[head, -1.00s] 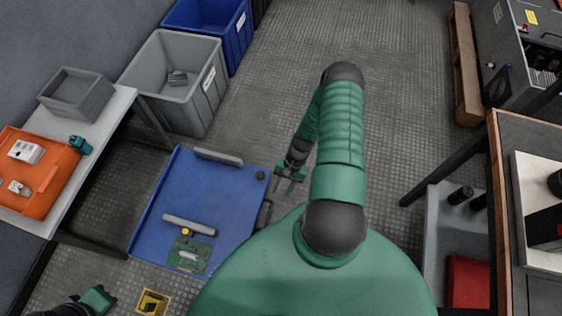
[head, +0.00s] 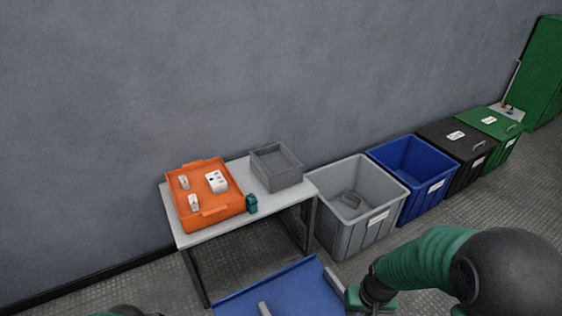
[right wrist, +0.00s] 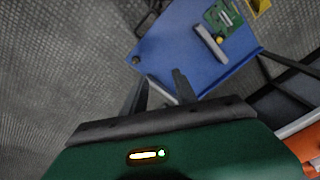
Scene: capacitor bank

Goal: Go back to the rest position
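My right arm comes in from the lower right of the head view, and its gripper (head: 370,302) is partly cut off at the bottom edge. In the right wrist view its two dark fingers (right wrist: 160,82) stand apart with nothing held between them. They point toward the blue platform (right wrist: 185,35). A green and dark part at the bottom left edge of the head view looks like my left arm; its fingers are out of frame.
A white table (head: 215,232) holds an orange tray (head: 212,212), a grey box (head: 277,168) and a teal item (head: 251,204). Grey (head: 350,235), blue (head: 403,205), black (head: 473,175) and green (head: 510,145) bins line the wall. A circuit board (right wrist: 222,16) lies on the platform.

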